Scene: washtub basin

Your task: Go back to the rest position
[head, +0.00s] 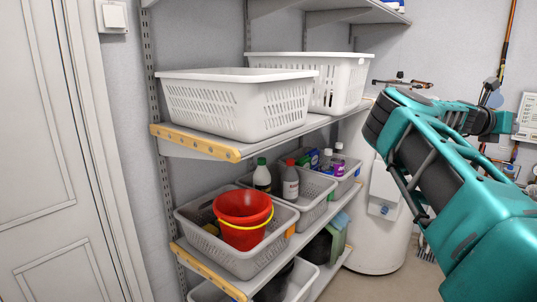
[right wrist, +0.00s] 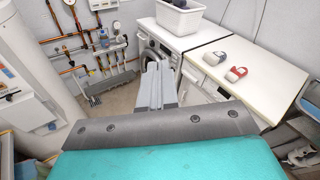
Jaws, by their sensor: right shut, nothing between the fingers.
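My right gripper (right wrist: 156,72) is shut and empty in the right wrist view, its two grey fingers side by side over the floor in front of a washing machine (right wrist: 152,55). In the head view my teal right arm fills the right side, raised in front of the white tank and the pipework, apart from the shelves. My left gripper is in neither view.
A shelf rack (head: 310,135) holds white baskets (head: 240,105), a red bucket (head: 242,215) and bottles. A white door (head: 60,160) is at left. The wrist view shows a white worktop (right wrist: 265,75), a white basket (right wrist: 180,20) and wall pipes (right wrist: 85,45).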

